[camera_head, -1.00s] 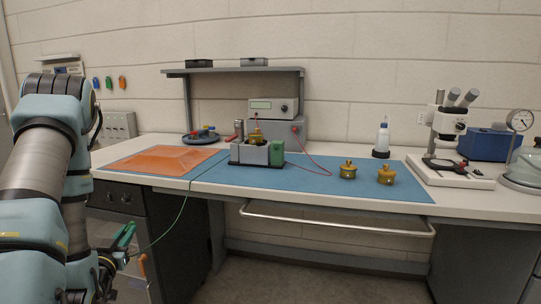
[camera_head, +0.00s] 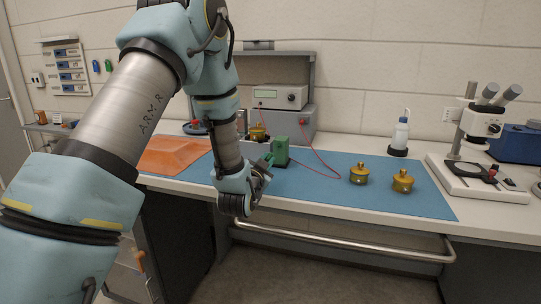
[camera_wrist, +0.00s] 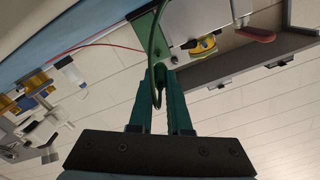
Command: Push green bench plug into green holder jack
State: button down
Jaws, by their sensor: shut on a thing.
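My gripper (camera_head: 265,162) is at the front of the bench holder, beside its green block (camera_head: 281,152). In the wrist view my gripper (camera_wrist: 162,78) is shut on the green plug (camera_wrist: 159,74), which sits mostly hidden between the fingers. The plug's thin green cable (camera_wrist: 153,40) loops past the fingers. The green block (camera_wrist: 142,22) and grey holder body (camera_wrist: 183,20) are just beyond the fingertips. The jack opening cannot be made out, nor can I tell whether the plug touches it. My arm hides much of the holder in the head view.
A blue mat (camera_head: 320,185) covers the bench, with two brass pots (camera_head: 359,174) on its right part. A red cable (camera_head: 318,158) runs from the instrument (camera_head: 280,97) behind the holder. An orange mat (camera_head: 172,153) lies left. A metal rail (camera_head: 340,240) runs along the bench front.

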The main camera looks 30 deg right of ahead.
aim_at(272, 155)
jog(key=shift+d+r, duration=0.15)
jog(key=shift+d, duration=0.2)
jog(key=shift+p+x, duration=0.45)
jog(key=shift+x, duration=0.4)
jog(key=shift+p+x, duration=0.65)
jog(key=shift+x, duration=1.6)
jog(key=shift+s+a+b, duration=0.1)
jog(key=shift+s+b, duration=0.1)
jog(key=shift+b, duration=0.15)
jog(key=shift+w, duration=0.15)
jog(key=shift+w+d, duration=0.2)
jog(key=shift+d, duration=0.1)
jog(key=shift+w+d+r+b, duration=0.15)
jog(key=shift+w+d+b, duration=0.2)
jog(key=shift+b, duration=0.1)
